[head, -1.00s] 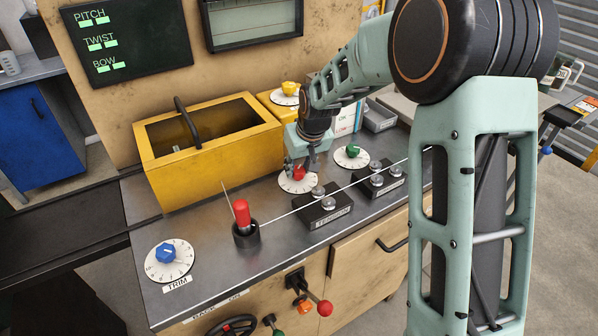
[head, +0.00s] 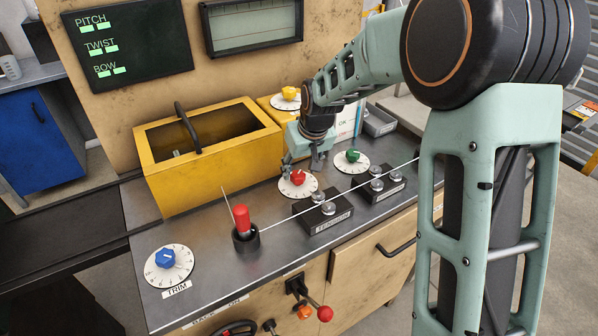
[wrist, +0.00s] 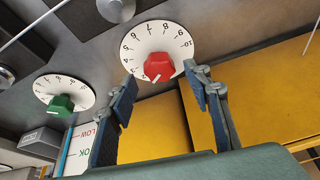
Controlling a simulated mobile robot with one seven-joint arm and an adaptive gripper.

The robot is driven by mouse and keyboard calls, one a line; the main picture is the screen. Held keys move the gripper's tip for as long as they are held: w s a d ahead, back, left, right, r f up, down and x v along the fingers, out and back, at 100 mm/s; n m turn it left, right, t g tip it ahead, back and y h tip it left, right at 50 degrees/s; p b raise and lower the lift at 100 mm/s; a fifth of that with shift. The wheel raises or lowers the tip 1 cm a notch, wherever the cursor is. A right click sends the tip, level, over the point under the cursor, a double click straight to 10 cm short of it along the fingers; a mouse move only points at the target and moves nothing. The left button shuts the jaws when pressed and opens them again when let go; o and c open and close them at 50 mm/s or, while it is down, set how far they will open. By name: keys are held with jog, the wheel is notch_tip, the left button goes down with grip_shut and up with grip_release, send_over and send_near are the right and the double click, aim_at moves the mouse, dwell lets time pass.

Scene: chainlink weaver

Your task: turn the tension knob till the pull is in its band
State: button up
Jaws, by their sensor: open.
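The red knob (head: 298,178) stands on a white numbered dial on the bench, behind a black block whose label seems to read TENSION (head: 333,221). My gripper (head: 303,174) is open just above and behind it, holding nothing. In the wrist view the red knob (wrist: 158,67) lies beyond and between my fingertips (wrist: 165,82), apart from them, its white pointer towards the lower left. A card marked LOW and OK (wrist: 84,137) with a blue strip shows at the lower left; in the head view the card (head: 345,120) is partly hidden by my arm.
A green knob (head: 352,156) stands close to the right, a yellow knob (head: 289,93) behind, a blue TRIM knob (head: 166,258) at the front left. A yellow open bin (head: 157,177) is on the left. A wire runs past a red-handled post (head: 243,220) and rollers.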

jog(key=v, duration=0.9)
jog(key=shift+r, duration=0.25)
jog(key=shift+s+d, duration=0.1)
